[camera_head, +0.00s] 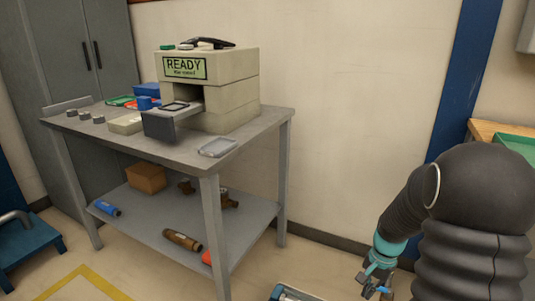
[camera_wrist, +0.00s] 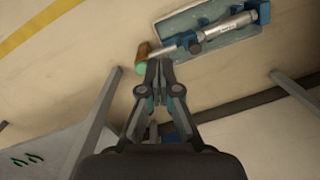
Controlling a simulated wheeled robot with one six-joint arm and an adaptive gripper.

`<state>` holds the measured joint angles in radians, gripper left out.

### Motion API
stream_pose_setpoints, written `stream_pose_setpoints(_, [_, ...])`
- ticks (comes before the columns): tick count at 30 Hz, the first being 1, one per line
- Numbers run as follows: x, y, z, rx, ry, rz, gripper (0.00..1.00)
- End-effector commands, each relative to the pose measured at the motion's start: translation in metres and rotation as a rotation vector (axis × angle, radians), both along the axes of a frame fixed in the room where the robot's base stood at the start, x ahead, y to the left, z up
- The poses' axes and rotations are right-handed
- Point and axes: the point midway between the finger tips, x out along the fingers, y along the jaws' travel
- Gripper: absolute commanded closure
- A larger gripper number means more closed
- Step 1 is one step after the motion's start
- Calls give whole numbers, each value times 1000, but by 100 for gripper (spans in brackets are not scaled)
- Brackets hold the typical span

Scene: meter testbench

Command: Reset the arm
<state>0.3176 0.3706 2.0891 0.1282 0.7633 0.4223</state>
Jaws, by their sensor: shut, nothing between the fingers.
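My arm (camera_head: 470,215) is black and ribbed with a teal band, and it bends down at the lower right of the head view. My gripper (camera_head: 376,283) hangs low near the bottom edge, close to the floor and right of the grey workbench. In the wrist view my gripper (camera_wrist: 157,78) points up the picture, its fingers together with nothing held. Just beyond its tips is the brown and green end of a silver tool (camera_wrist: 225,32) with blue parts. The tool lies at a pale tray (camera_wrist: 175,22); whether the fingertips touch it I cannot tell.
A grey workbench (camera_head: 265,130) carries a test unit reading READY (camera_head: 185,68) with its drawer out (camera_head: 160,124). Its lower shelf (camera_head: 150,220) holds a brown box (camera_head: 146,177) and cylinders. Another tray (camera_head: 290,294) shows at the bottom edge. Blue steps (camera_head: 30,245) stand left.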

Motion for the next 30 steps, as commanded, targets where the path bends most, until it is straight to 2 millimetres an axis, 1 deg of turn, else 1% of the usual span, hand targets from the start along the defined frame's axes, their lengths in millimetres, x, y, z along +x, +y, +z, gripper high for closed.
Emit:
stream_pose_setpoints(1, [-9,7,16,-7,-16,65,100])
stream_pose_setpoints(3, [-21,16,35,-15,-34,156,100])
stream_pose_setpoints(9, [-58,40,81,-48,-86,385,100])
stream_pose_setpoints(12, [-77,50,101,-69,-114,480,100])
stream_pose_setpoints(19, [-120,73,140,-126,-191,640,100])
stream_pose_setpoints(24, [-149,86,163,-175,-266,697,100])
stream_pose_setpoints(30, [-175,101,189,-234,-386,746,100])
